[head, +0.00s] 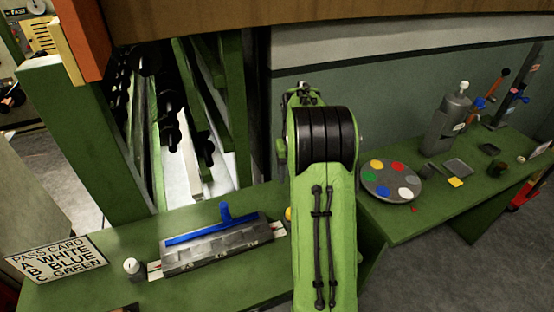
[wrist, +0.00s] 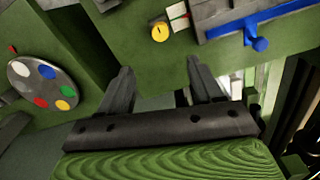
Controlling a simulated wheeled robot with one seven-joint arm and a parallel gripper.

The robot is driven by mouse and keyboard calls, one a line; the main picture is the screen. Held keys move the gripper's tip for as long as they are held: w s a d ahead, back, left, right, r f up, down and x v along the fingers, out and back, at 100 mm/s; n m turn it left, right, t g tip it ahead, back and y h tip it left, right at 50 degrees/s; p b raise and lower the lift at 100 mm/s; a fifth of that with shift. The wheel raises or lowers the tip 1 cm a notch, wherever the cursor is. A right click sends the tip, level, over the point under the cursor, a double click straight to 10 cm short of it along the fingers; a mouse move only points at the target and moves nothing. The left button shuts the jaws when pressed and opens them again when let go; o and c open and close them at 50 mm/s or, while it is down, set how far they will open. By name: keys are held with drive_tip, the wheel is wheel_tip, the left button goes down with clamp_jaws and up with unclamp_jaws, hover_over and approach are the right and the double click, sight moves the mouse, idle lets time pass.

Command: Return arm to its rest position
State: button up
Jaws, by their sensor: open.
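My gripper (wrist: 160,78) shows in the wrist view with its two dark fingers wide apart and nothing between them. Green bench surface and a dim gap lie beyond the fingers. In the head view my green arm stands upright in the middle, and its black ribbed joint hides most of the gripper.
A grey block with a blue handle (head: 208,232) lies on the left bench, beside a white-topped knob (head: 132,266) and a pass card (head: 57,257). A round palette (head: 391,181) and a grey bottle (head: 446,122) stand on the right bench. Green posts (head: 85,140) rise behind.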

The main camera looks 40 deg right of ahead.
drive_tip(key=s+a+r+n+t, duration=0.1)
drive_tip(key=s+a+r, duration=0.2)
drive_tip(key=a+r, duration=0.4)
drive_tip(key=s+a+r+n+t, duration=0.2)
drive_tip(key=s+a+r, duration=0.15)
drive_tip(key=a, duration=0.65)
drive_tip(key=s+a+n+t, duration=0.2)
drive_tip(key=s+a, duration=0.7)
drive_tip(key=s, duration=0.4)
drive_tip(key=shift+a+n+t, duration=0.15)
drive_tip(key=shift+n+t, duration=0.15)
drive_tip(key=shift+s+f, duration=0.1)
